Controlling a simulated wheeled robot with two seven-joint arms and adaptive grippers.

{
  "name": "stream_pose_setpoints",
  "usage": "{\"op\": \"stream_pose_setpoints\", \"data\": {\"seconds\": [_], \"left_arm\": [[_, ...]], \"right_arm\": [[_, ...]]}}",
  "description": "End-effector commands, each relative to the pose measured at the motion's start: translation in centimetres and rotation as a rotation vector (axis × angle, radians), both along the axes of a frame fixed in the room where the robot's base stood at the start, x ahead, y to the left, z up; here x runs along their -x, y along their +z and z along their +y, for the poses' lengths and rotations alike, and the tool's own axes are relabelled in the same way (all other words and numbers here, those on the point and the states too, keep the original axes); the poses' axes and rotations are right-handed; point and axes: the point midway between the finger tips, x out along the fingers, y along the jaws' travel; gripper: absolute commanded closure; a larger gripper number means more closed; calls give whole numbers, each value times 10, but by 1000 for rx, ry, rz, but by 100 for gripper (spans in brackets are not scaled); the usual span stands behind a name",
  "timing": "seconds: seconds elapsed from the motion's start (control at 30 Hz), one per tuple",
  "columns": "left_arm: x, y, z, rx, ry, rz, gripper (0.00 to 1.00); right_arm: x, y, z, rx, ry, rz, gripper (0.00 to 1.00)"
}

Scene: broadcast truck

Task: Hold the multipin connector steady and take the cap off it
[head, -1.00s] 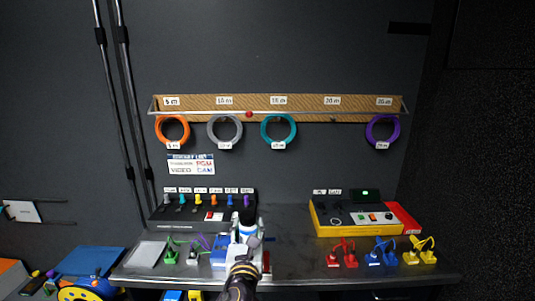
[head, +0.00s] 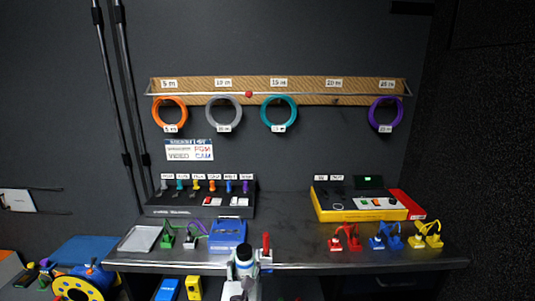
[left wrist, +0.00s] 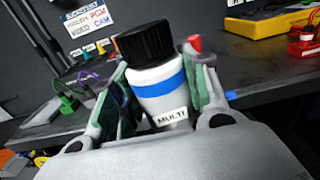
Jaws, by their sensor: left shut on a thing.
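The multipin connector (left wrist: 158,80) is a white cylinder with a blue band and a label reading MULTI. Its ridged black cap (left wrist: 146,41) sits on its upper end. In the left wrist view my left gripper (left wrist: 160,100) is shut on the connector, with a green-padded finger on each side, and the cap stands clear above the fingers. In the head view the connector (head: 244,266) and cap (head: 243,251) appear at the table's front edge, with my left gripper (head: 242,284) below. The connector's lower end is hidden. My right gripper is not in view.
The bench (head: 300,257) has a blue box (head: 228,235) and an upright red piece (head: 266,245) close behind the connector. Red, blue and yellow clip-like items (head: 345,238) stand at the right. A black panel (head: 200,209) and yellow console (head: 345,214) stand at the back.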

Motion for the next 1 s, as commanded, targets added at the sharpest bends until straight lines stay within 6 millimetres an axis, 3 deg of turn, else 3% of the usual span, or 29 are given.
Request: {"op": "stream_pose_setpoints", "data": {"seconds": [0.2,0.5,0.7,1.0], "left_arm": [[8,-40,4,-2,0,0,99],[18,-82,7,-1,1,-1,99],[22,-96,7,0,1,-1,99],[23,-98,7,0,1,-3,99]], "right_arm": [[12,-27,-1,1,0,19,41],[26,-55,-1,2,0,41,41],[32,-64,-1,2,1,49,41],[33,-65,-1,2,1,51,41]]}}
